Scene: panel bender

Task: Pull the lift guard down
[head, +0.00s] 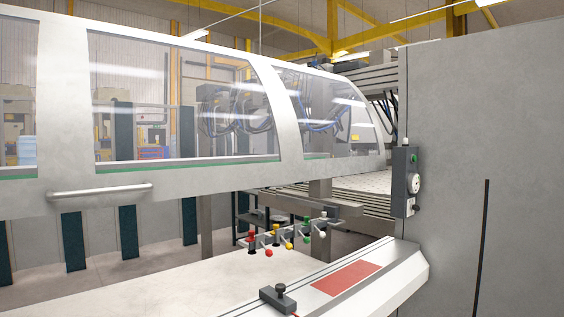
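The lift guard (230,181) is a long white frame with clear window panels, and it crosses the upper left and middle of the head view. It is raised, with an open gap between its lower edge and the white bed below. A light grey bar handle (100,192) is fixed low on its front face at the left. Neither of my grippers shows in this view, and nothing touches the handle.
A white bed (190,285) lies below, with a red plate (346,278) and a small dark device (279,297) at its front right. A tall grey cabinet (500,120) stands at the right, with a dark control box (400,182) on its edge. Colored knobs (276,235) stand mid-view.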

